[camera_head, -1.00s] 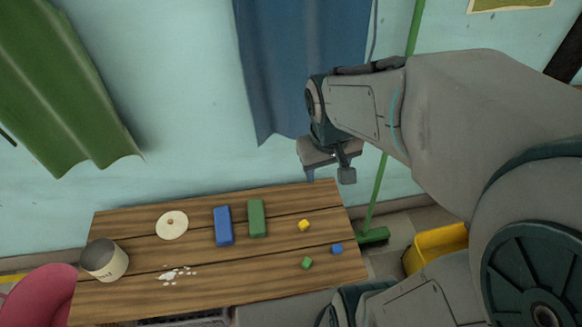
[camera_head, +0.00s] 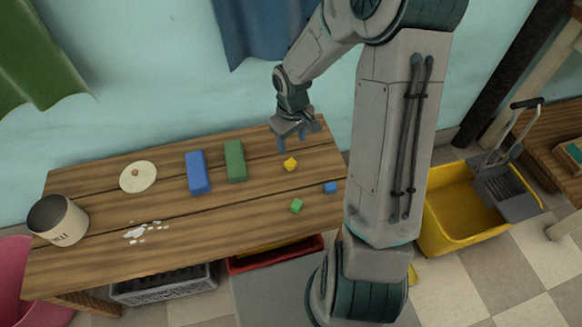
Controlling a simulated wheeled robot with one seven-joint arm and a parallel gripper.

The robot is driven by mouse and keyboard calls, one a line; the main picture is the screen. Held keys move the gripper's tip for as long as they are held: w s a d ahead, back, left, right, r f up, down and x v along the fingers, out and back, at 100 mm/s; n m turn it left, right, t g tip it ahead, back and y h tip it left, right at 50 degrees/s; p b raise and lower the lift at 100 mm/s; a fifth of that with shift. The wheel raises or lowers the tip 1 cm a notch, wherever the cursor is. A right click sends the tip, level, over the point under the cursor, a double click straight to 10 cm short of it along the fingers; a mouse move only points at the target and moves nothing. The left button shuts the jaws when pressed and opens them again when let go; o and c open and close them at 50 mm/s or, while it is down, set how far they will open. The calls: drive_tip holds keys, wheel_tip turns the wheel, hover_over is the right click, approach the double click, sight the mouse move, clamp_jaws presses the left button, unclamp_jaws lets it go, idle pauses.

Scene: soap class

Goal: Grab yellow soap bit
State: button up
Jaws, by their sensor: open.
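A small yellow soap bit (camera_head: 290,164) lies on the right part of the wooden table (camera_head: 100,253), near its back edge. My gripper (camera_head: 298,145) is open with its fingers pointing down. It is above and just behind the yellow bit in the picture, close to it; I see no contact. Nothing shows between the fingers. A small green bit (camera_head: 296,206) and a small blue bit (camera_head: 330,188) lie nearer the front right of the table.
A blue block (camera_head: 198,173) and a green block (camera_head: 235,161) lie left of the yellow bit. A round lid (camera_head: 138,176), white crumbs (camera_head: 142,230) and a tin (camera_head: 58,220) are further left. A yellow mop bucket (camera_head: 460,215) stands on the floor at right.

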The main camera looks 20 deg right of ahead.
drive_tip(key=b, duration=0.2)
hover_over(290, 162)
drive_tip(key=f, duration=0.5)
drive_tip(key=shift+s+d+f, duration=0.2)
drive_tip(key=shift+s+f, duration=0.05)
drive_tip(key=shift+s, duration=0.15)
drive_tip(key=f, duration=0.1)
drive_tip(key=f+b, duration=0.1)
drive_tip(key=f, duration=0.1)
drive_tip(key=f+b, duration=0.1)
drive_tip(key=f, duration=0.1)
drive_tip(key=shift+w+a, duration=0.15)
drive_tip(key=shift+w, duration=0.15)
drive_tip(key=c, duration=1)
